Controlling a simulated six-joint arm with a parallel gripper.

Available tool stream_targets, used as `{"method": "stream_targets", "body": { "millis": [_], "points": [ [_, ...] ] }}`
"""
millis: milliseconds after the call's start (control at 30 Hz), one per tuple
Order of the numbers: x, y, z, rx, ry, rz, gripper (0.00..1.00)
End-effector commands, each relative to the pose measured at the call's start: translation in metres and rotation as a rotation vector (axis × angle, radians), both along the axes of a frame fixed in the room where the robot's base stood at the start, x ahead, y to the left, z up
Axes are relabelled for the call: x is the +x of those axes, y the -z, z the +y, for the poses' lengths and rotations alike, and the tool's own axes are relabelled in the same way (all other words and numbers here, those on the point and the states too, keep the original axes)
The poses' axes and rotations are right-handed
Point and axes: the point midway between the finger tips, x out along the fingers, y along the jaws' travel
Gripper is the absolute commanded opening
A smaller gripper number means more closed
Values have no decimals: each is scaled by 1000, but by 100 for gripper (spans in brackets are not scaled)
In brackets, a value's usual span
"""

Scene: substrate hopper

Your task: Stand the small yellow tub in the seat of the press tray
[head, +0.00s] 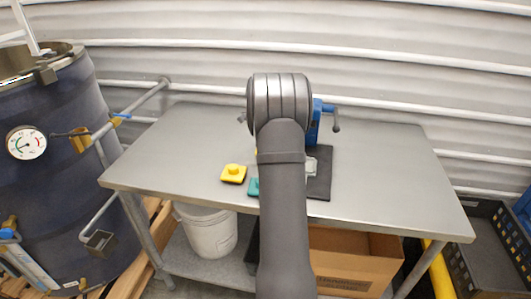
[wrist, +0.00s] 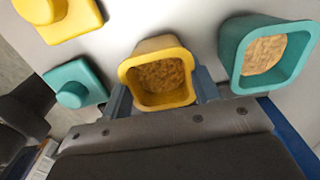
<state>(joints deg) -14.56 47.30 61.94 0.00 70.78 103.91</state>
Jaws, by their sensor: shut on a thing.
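The small yellow tub (wrist: 136,68) is between the fingers of my gripper (wrist: 162,88) in the wrist view. My gripper is shut on it. The tub is open at the top and holds brown, crumbly substrate. In the head view my arm hides the gripper and nearly all of the tub; only a sliver of yellow shows beside the arm. The dark press tray (head: 322,186) lies on the table just right of my arm, with a pale seat (head: 310,166) partly hidden by the arm. The blue press (head: 314,126) stands behind it.
A teal tub (wrist: 232,48) with substrate stands right of the yellow one in the wrist view. A yellow lid (head: 233,174) and a teal lid (head: 253,187) lie left of my arm. The metal table (head: 385,170) is clear at right and far left.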

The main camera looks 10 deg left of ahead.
Motion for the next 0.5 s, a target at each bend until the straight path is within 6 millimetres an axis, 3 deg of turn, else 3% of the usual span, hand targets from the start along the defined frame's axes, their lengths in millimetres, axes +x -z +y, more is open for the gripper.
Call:
{"method": "stream_targets", "body": {
  "millis": [500],
  "points": [
    [1, -38, 0, 1, 0, -2, 39]
  ]
}}
